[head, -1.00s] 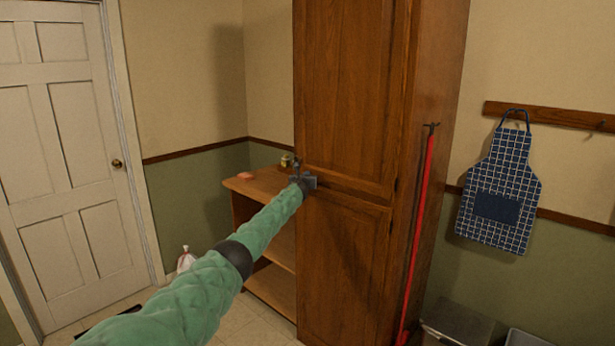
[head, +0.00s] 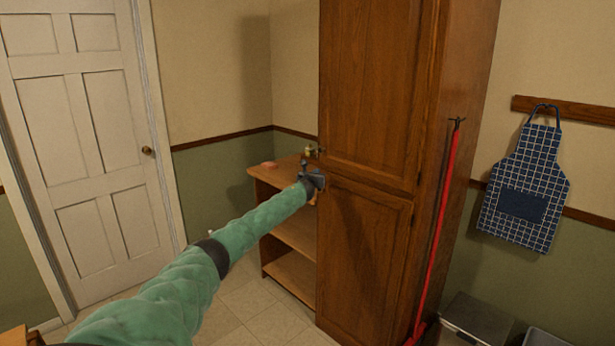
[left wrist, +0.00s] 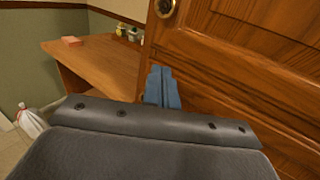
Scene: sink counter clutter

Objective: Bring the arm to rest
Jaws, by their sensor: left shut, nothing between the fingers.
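My left arm, in a green quilted sleeve, reaches forward across the head view. Its left gripper (head: 314,174) is in front of the tall wooden cabinet (head: 365,250), near the gap between its upper and lower doors. In the left wrist view the blue-grey fingers (left wrist: 162,86) are together with nothing between them. I cannot tell whether they touch the cabinet door. My right gripper is not in view.
A low wooden shelf unit (head: 289,236) stands left of the cabinet, with a pink block (left wrist: 71,42) on top. A white door (head: 95,150) is at left. Tiled floor shows below.

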